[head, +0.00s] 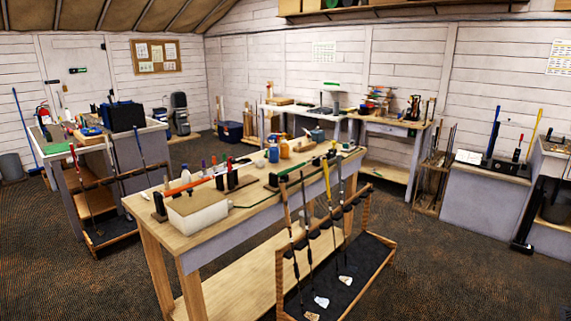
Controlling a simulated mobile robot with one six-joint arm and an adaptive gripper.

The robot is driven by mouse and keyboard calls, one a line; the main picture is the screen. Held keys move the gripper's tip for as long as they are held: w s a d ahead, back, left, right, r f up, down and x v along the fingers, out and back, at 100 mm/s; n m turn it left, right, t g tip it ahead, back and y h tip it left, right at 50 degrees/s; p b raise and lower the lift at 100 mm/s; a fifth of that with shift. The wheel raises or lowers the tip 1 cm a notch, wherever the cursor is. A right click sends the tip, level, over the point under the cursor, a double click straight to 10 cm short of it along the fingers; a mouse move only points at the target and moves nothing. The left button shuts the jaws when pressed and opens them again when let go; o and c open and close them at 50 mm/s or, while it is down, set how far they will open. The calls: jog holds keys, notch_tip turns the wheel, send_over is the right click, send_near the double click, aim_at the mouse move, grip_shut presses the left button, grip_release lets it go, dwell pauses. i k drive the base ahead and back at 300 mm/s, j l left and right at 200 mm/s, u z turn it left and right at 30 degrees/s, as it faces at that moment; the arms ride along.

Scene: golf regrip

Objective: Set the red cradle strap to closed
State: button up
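The central workbench (262,200) stands in the middle of the head view. On its left end, an orange-red bar (188,185) lies lengthwise above a white tray (197,212). Dark upright supports stand by it, one at the left end (160,206) and one toward the right (232,179). A small red piece (229,162) stands up near the right support. I cannot tell which red part is the cradle strap, or whether it is open or closed. My gripper is not in view.
A wooden rack (282,273) with several golf clubs stands against the bench's front right. Another bench (72,145) with a club rack is at the left. More benches line the back and right walls. Dark carpet is clear at the lower left and lower right.

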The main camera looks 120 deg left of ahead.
aim_at(230, 162)
jog(key=u, duration=4.15)
jog(key=i+j+z, duration=0.15)
jog(key=i, duration=0.4)
jog(key=i+j+z, duration=0.1)
jog(key=i, duration=0.45)
jog(key=i+j+z, duration=0.15)
jog(key=i, duration=0.4)
jog(key=i+j+z, duration=0.15)
jog(key=i+j, duration=0.85)
